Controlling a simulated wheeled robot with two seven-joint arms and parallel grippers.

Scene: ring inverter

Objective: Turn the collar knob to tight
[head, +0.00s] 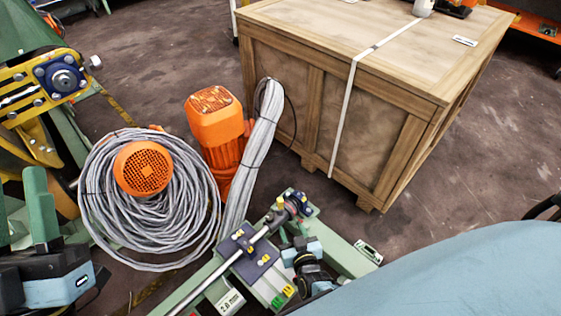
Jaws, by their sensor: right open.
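The ring inverter bench (322,240) is a green frame at the lower middle, with a bright metal bar (232,262) running diagonally along it. A small yellow knob (281,203) stands near the bar's upper end, beside a dark and reddish fitting (297,204). It seems to be the collar knob; its setting is too small to read. My right gripper (300,243), black and blue-grey, is open just below and right of the knob, apart from it. Its fingers are small and partly hidden by its own body.
A large strapped wooden crate (390,165) stands behind. An orange motor (213,118) and a big coil of grey cable (95,190) lie left of the bench. Green and yellow machinery (40,75) fills the far left. Bare floor (500,150) shows right of the crate.

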